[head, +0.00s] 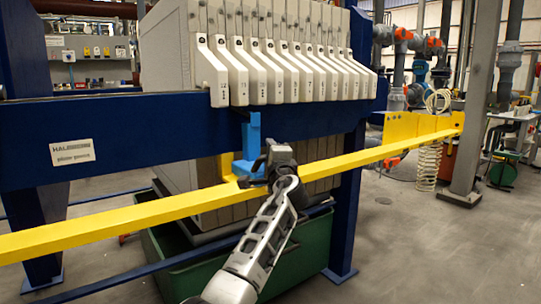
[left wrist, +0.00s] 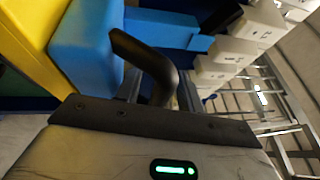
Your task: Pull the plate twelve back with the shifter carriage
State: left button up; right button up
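The shifter carriage (head: 251,135) is blue, with an upright arm, and sits at the yellow rail below the plate handles. Its blue body (left wrist: 88,45) fills the upper left of the left wrist view. A black bent handle (left wrist: 150,62) sticks out from it. My left gripper (left wrist: 160,95) has its fingers on either side of this handle and looks shut on it. In the head view my left gripper (head: 272,168) covers part of the carriage. Plate twelve (head: 212,72) is the leftmost light grey plate handle, marked 12. My right gripper is in neither view.
More numbered plates (head: 300,72) stand in a close row to the right of plate twelve. The yellow rail (head: 110,222) runs along the front of the blue press beam (head: 130,125). A green tray (head: 180,265) lies underneath. Open floor is at the right.

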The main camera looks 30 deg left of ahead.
pick_arm(q)
jog(key=shift+d, duration=0.1)
